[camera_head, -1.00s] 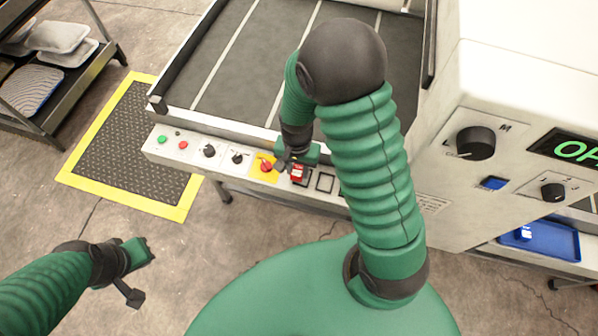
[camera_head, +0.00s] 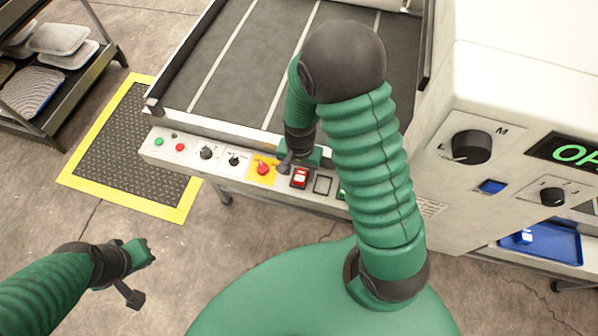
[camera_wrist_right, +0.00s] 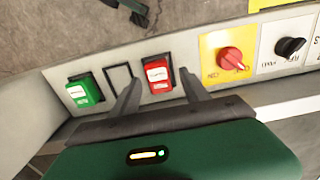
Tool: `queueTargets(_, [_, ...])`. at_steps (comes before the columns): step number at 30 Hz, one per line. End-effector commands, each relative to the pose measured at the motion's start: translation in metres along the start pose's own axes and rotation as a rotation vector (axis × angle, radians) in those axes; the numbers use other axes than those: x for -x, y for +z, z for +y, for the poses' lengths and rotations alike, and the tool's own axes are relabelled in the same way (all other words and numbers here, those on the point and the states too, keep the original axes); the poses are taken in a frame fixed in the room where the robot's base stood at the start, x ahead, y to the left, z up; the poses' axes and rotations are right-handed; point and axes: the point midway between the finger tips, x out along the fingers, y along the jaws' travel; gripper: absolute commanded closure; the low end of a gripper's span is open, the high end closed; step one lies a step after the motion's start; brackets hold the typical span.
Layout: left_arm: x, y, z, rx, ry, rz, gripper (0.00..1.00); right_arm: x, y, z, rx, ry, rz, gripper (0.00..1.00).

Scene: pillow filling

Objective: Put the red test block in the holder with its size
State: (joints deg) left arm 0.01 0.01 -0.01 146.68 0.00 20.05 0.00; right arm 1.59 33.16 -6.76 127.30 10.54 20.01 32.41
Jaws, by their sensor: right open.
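The red test block (camera_head: 300,177) sits in a black-rimmed square on the white front panel (camera_head: 218,170). It also shows in the right wrist view (camera_wrist_right: 157,77), with a white label I cannot read. Beside it is an empty black-rimmed square holder (camera_head: 323,185), also in the right wrist view (camera_wrist_right: 115,76). My right gripper (camera_wrist_right: 157,92) is open, its two fingers spread on either side of the red block with a gap to it. In the head view, the right arm partly hides this gripper. My left gripper (camera_head: 138,275) hangs over the floor at the lower left.
A green block (camera_wrist_right: 84,92) sits in the square beyond the empty one. A red knob on a yellow plate (camera_head: 263,168), black knobs and small buttons line the same panel. The conveyor bed (camera_head: 240,70) lies behind; a blue tray (camera_head: 545,243) stands at right.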

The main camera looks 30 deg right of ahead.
Motion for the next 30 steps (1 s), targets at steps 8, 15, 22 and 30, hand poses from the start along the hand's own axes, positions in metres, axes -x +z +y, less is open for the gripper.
queueTargets(8, [0.019, -0.005, 0.0, 0.0, 0.0, 0.0, 1.0, 0.075, -0.001, -0.002, 0.002, -0.005, 0.004, 0.46])
queueTargets(15, [0.024, -0.006, 0.0, 0.0, 0.0, 0.0, 1.0, 0.107, 0.004, -0.001, 0.041, -0.01, 0.007, 0.46])
queueTargets(22, [0.023, -0.005, 0.0, 0.0, 0.0, 0.0, 1.0, 0.138, 0.055, 0.003, 0.725, -0.101, 0.177, 0.46])
queueTargets(30, [0.023, -0.005, 0.0, 0.0, 0.0, 0.0, 1.0, 0.14, 0.062, 0.004, 0.867, -0.101, 0.217, 0.46])
